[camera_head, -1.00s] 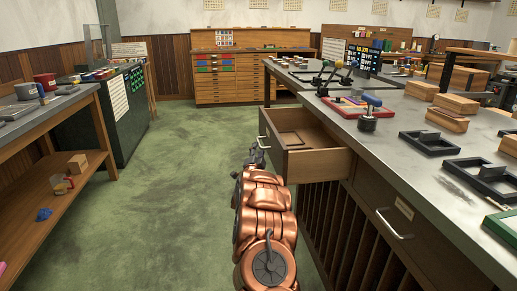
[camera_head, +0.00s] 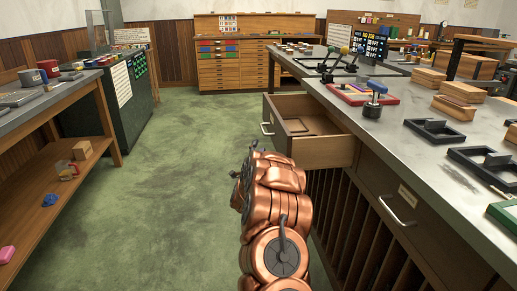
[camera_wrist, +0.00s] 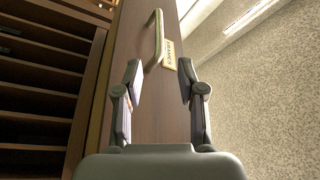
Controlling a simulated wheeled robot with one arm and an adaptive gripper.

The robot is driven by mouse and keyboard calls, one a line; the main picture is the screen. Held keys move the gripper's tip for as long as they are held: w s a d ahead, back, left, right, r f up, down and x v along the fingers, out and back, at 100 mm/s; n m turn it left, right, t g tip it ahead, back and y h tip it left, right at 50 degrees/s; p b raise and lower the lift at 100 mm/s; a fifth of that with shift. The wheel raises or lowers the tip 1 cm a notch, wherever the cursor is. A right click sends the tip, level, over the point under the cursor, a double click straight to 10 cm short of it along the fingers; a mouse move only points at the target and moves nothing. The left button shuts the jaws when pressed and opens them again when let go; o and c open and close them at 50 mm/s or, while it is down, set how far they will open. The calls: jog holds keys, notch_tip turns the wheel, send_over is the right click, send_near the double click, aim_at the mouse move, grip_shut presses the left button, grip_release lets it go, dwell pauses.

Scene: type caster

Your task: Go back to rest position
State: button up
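My gripper (camera_head: 243,172) is at the far end of my copper arm, low over the floor, just left of and nearer than the open wooden drawer (camera_head: 322,152). In the head view its fingers are small and mostly hidden by the arm. In the wrist view my gripper (camera_wrist: 160,85) is open, with its two fingers spread and nothing between them. Beyond the fingertips is a brown drawer front (camera_wrist: 140,100) with a metal handle (camera_wrist: 153,40) and a small label (camera_wrist: 170,54). The handle is apart from the fingers.
The long grey-topped workbench (camera_head: 400,140) runs along the right, with a closed drawer's handle (camera_head: 397,210) below its top. A wooden side table (camera_head: 60,140) and a dark green cabinet (camera_head: 125,110) stand left. Green floor (camera_head: 180,170) between them is clear.

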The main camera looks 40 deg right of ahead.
dwell(0.4)
jog(key=w+a+n+y, duration=0.2)
jog(key=a+n+y, duration=0.3)
jog(key=a, duration=0.7)
jog(key=w+a+n+y, duration=0.3)
jog(key=a+y, duration=0.3)
jog(key=a, duration=0.5)
jog(key=s+a+f+n+g+y, duration=0.2)
jog(key=s+a+n+g+y, duration=0.5)
jog(key=s+a, duration=1)
jog(key=s+a+n+g+h, duration=0.1)
jog(key=s+a+n+g, duration=0.25)
jog(key=s, duration=1.55)
jog(key=s+a+n+g+h, duration=0.15)
jog(key=s+n+g, duration=0.3)
jog(key=s, duration=1.45)
notch_tip(320, 180, up, 28)
jog(key=m+p, duration=0.1)
jog(key=p, duration=2.4)
jog(key=shift+w+a+f, duration=0.15)
jog(key=shift+w+a, duration=0.05)
